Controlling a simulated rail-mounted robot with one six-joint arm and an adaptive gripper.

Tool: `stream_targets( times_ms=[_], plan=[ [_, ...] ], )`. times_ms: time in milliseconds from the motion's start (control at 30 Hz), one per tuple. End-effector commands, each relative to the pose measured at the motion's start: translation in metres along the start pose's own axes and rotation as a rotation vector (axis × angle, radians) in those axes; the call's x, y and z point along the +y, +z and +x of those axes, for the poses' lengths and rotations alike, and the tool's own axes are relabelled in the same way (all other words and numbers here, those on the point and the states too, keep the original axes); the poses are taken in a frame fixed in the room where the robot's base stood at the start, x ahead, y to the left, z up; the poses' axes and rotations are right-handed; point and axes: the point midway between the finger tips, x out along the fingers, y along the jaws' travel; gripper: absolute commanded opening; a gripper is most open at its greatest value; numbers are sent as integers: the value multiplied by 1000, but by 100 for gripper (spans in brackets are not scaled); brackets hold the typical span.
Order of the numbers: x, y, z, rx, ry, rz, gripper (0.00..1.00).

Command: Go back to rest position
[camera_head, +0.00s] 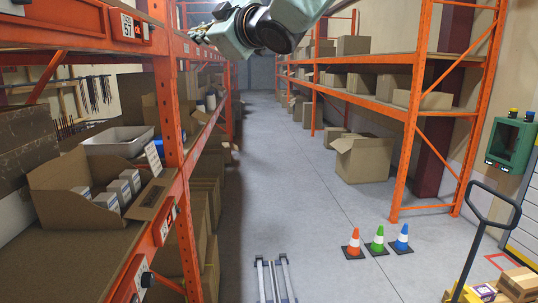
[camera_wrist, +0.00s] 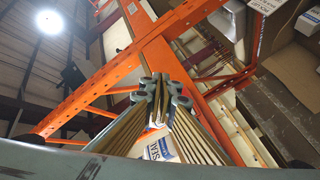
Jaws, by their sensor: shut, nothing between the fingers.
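My gripper (camera_wrist: 166,92) shows in the wrist view with its two fingers close together and nothing held between them. In the head view my arm reaches in from the top right, and my gripper (camera_head: 199,37) is at its left end, high up and close to the orange upright of the left rack (camera_head: 168,95). The gripper is small there and partly lost against the shelf behind it. In the wrist view the orange rack beams (camera_wrist: 85,88) cross behind the fingers. A white box with a printed label (camera_wrist: 160,150) shows between the finger links, apart from the fingertips.
An open cardboard box (camera_head: 75,195) with several small white boxes and a grey tray (camera_head: 115,141) sit on the left shelf. The right rack (camera_head: 408,130) holds cartons. Three cones (camera_head: 377,240) and a pallet jack (camera_head: 480,235) stand at right.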

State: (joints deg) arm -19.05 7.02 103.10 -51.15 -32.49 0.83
Motion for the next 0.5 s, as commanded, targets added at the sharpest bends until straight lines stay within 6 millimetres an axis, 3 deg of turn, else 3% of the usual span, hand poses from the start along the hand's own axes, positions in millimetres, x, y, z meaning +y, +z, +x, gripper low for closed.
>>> stream_targets(
  times_ms=[300, 500],
  plan=[
    [15, 82, -82, -234, 96, 109, 0],
    [12, 133, -145, -385, 147, 191, 0]
  ],
)
